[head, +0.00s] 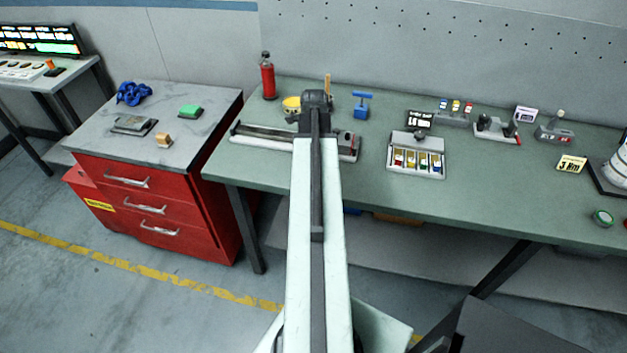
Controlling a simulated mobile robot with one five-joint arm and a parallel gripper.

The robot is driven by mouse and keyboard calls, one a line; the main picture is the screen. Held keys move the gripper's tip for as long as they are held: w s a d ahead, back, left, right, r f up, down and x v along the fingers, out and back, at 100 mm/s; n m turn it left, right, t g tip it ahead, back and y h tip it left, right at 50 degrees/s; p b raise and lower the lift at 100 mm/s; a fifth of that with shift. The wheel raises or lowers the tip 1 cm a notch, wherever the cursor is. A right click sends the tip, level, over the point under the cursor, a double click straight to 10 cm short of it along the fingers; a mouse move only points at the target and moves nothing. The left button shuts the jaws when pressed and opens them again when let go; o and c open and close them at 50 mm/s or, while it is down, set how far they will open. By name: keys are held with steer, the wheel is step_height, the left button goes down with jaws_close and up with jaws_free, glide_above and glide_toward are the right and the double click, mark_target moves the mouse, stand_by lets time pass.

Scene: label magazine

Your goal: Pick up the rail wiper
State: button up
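A small blue tool with a T-shaped handle (361,105) stands upright on the green bench, just right of my arm's end; it may be the rail wiper, but I cannot tell for sure. A long grey rail fixture (265,138) lies on the bench, with my arm crossing over its middle and hiding part of it. The dark end of my arm, with my gripper (316,100), is over the back of the bench, left of the blue tool and apart from it in the picture. Its fingers are hidden, so I cannot see whether they are open or hold anything.
A red bottle (267,76), a yellow round item (291,103) and an upright orange stick (327,84) are near my arm's end. A tray of coloured parts (416,160) sits to the right. A red drawer cabinet (150,200) stands left. Bench between tray and front edge is clear.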

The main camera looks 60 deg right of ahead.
steer(key=shift+f, duration=0.65)
steer(key=shift+r, duration=0.2)
jaws_close()
step_height(320, 180, up, 10)
steer(key=p, duration=1)
